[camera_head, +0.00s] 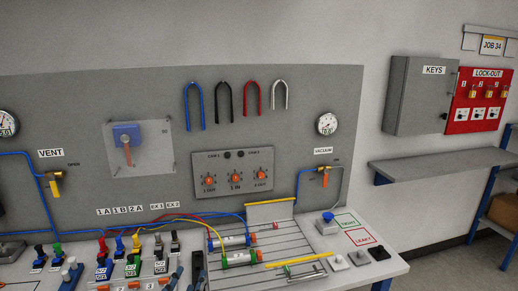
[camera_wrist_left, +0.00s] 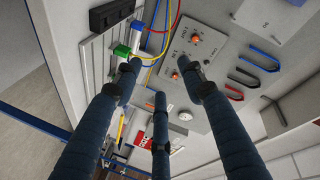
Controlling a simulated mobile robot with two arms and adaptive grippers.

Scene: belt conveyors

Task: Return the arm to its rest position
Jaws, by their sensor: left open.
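My left gripper (camera_wrist_left: 160,78) shows in the left wrist view as three dark blue-black fingers, spread apart with nothing between them. Beyond the fingers are the grey panel and the bench with a green-ended cylinder. In the head view only dark fingertips of it (camera_head: 188,281) seem to show at the bottom edge, in front of the bench. The rest of the left arm is out of the picture. My right gripper is in neither view.
The bench (camera_head: 385,250) carries valves, tubes and two cylinders (camera_head: 240,258). Behind stands a grey panel (camera_head: 300,110) with hanging coloured hoses, gauges and knobs. At right are a grey key cabinet (camera_head: 418,95), a red lock-out board (camera_head: 482,100) and a shelf (camera_head: 440,165).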

